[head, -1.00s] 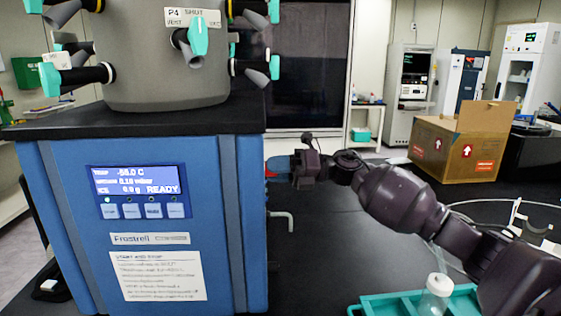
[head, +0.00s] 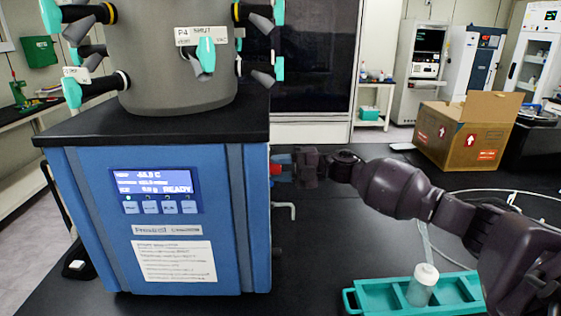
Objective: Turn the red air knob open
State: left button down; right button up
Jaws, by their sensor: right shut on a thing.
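The blue freeze dryer (head: 105,230) stands on the dark bench, with a lit display reading READY on its front. The red air knob (head: 276,169) shows as a small red patch at the right side of the dryer, mostly hidden by the gripper. My right gripper (head: 286,168) reaches in from the right and is shut on the red knob, close against the dryer's side wall. The knob's turn angle cannot be made out. My left gripper is not in view.
A grey chamber (head: 180,90) with several teal-handled valves sits on top of the dryer. A teal tray (head: 382,298) holding a white-capped bottle (head: 422,285) is at the front right. A cardboard box (head: 465,135) stands at the back right. A metal spout (head: 290,207) sticks out below the gripper.

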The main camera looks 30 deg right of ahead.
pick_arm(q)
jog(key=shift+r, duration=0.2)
pick_arm(e)
jog(key=shift+m, duration=0.3)
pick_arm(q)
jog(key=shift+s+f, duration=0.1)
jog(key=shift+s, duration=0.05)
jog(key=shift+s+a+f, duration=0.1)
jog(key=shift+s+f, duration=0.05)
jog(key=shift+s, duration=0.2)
pick_arm(e)
jog(key=o, duration=0.9)
pick_arm(q)
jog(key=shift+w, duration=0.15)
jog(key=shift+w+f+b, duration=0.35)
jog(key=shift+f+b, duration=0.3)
jog(key=shift+b, duration=0.15)
pick_arm(e)
jog(key=shift+v, duration=5.45)
